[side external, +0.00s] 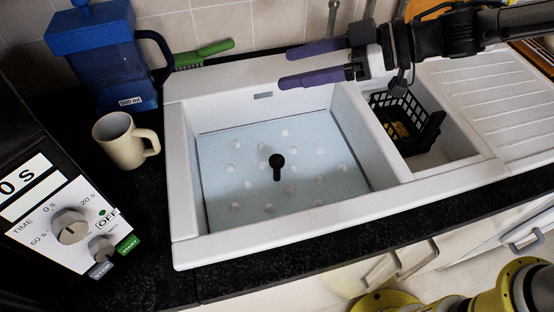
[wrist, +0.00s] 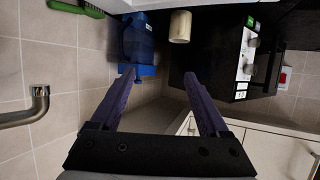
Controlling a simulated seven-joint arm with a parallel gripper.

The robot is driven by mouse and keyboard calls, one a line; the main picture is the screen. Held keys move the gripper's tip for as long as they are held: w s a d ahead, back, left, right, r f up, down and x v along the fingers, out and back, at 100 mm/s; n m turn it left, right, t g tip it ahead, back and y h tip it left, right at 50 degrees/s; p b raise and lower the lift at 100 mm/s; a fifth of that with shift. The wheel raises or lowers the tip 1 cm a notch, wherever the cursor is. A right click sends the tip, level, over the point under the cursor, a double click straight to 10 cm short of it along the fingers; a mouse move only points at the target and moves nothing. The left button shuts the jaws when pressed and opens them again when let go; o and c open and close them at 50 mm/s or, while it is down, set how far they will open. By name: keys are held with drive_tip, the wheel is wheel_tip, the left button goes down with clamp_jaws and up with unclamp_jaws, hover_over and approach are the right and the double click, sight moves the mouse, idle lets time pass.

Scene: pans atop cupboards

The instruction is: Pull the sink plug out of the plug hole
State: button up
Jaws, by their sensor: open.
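The sink plug (side external: 277,164) is a small black knob-topped piece standing near the middle of the light blue, dotted floor of the white sink (side external: 182,215). My gripper (side external: 285,68) has two purple fingers. It is open and empty, above the back right part of the sink basin, higher than the plug and to its upper right in the side view. In the wrist view the open fingers (wrist: 158,78) point toward the counter with the blue jug, and the plug does not show there. The plug hole under the plug is hidden.
A blue jug (side external: 97,55), a beige mug (side external: 124,141) and a timer box (side external: 68,225) stand left of the sink. A green brush (side external: 205,52) lies behind. A black basket (side external: 408,121) sits in the small right basin. The main basin is otherwise clear.

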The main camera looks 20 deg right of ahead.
sight(279, 160)
wheel_tip(279, 160, down, 24)
drive_tip(key=shift+w+f, duration=0.1)
drive_tip(key=x, duration=0.7)
drive_tip(key=shift+w+f, duration=0.15)
drive_tip(key=shift+w, duration=0.05)
clamp_jaws()
